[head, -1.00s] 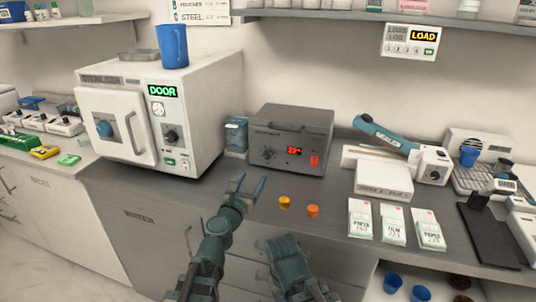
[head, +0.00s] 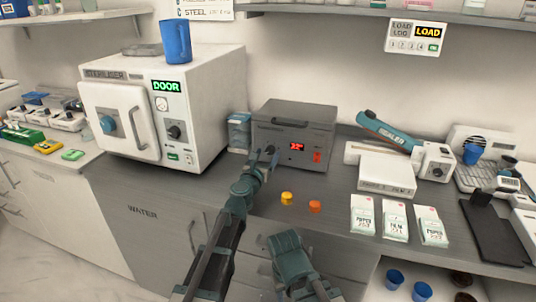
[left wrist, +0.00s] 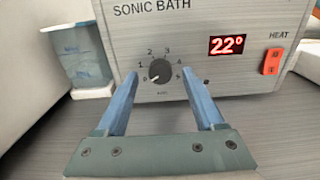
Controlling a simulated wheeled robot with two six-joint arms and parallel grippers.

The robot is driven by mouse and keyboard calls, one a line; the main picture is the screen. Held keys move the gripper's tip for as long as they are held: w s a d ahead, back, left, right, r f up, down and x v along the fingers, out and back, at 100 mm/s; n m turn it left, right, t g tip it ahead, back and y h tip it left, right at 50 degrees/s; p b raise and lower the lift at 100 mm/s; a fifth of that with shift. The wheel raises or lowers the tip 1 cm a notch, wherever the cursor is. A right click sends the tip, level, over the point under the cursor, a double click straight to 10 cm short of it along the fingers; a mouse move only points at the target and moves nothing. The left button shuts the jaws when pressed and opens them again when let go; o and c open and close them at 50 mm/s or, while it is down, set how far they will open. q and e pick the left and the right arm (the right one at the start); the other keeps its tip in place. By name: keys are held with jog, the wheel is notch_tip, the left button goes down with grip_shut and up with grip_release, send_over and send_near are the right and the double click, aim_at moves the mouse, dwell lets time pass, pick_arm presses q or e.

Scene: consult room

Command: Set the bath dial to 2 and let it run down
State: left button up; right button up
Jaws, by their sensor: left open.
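The sonic bath (head: 310,155) is a grey box on the counter with a red display reading 22° in the left wrist view (left wrist: 228,44). Its black dial (left wrist: 159,71) is ringed by numbers from 0 to 5, and its white mark points to the lower left, near 0. My left gripper (head: 264,156) is at the bath's front. In the left wrist view the gripper (left wrist: 160,75) is open, with one blue finger on each side of the dial and nothing between them. I cannot tell whether the fingers touch the panel.
A red heat switch (left wrist: 272,61) is right of the display. A blue-lidded container (head: 239,132) stands left of the bath, beside the white steriliser (head: 205,95). Yellow (head: 287,198) and orange (head: 315,206) pieces lie on the counter in front. Pouch boxes (head: 395,220) are at right.

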pick_arm(q)
jog(key=shift+x, duration=0.8)
jog(key=shift+c, duration=0.2)
grip_shut()
jog(key=shift+m, duration=0.3)
